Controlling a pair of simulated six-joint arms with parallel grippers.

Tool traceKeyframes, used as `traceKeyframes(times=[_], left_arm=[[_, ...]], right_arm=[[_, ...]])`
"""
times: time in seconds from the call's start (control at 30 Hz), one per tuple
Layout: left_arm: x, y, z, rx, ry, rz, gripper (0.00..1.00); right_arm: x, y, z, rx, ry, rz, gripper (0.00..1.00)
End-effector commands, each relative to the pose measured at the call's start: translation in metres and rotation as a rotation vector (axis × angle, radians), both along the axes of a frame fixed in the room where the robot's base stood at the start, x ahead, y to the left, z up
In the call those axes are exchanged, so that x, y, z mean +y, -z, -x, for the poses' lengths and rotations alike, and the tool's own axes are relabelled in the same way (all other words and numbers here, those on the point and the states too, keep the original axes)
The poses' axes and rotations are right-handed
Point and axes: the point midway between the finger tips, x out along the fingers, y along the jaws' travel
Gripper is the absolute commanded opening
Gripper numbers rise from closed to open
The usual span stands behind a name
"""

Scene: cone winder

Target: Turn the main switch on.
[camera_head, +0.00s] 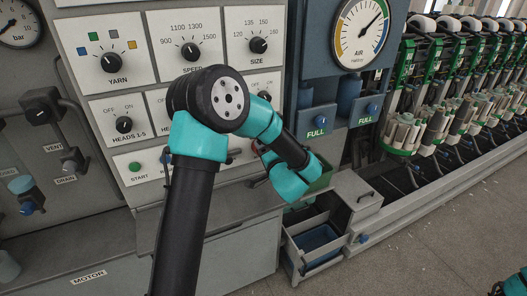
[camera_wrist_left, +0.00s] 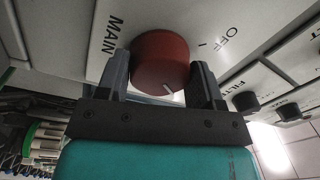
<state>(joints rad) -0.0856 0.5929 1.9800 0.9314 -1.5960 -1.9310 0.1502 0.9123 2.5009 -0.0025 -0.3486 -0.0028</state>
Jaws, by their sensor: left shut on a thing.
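The main switch is a round red knob (camera_wrist_left: 160,62) on a pale panel marked MAIN and OFF in the left wrist view. A short white line shows on the knob's lower right part, turned away from the OFF mark. My left gripper (camera_wrist_left: 160,82) is shut on the knob, with one dark finger on each side of it. No ON label for this switch can be seen. In the head view my left arm hides most of the knob, and the left gripper's fingers are hard to make out there.
An open drawer (camera_head: 314,237) sits below right. A teal and black part of mine shows at the lower right corner.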

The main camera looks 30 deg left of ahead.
Motion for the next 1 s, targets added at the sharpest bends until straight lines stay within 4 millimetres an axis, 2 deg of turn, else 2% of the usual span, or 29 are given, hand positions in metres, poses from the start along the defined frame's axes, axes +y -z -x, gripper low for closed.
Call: traceKeyframes(times=[0.33, 0.87, 0.9, 1.0], left_arm=[[0.0002, -0.0002, 0.0005, 0.157, 0.000, -0.108, 0.37], [0.0001, -0.0003, 0.0004, 0.187, 0.000, -0.129, 0.37], [0.0001, -0.0003, 0.0004, 0.187, 0.000, -0.129, 0.62], [0.0001, -0.0003, 0.0004, 0.187, 0.000, -0.128, 0.71]], right_arm=[[0.0000, 0.0000, 0.0000, 0.000, 0.000, 0.000, 0.56], [0.0000, 0.0000, 0.0000, 0.000, 0.000, 0.000, 0.56], [0.0000, 0.0000, 0.0000, 0.000, 0.000, 0.000, 0.56], [0.0000, 0.0000, 0.0000, 0.000, 0.000, 0.000, 0.56]])
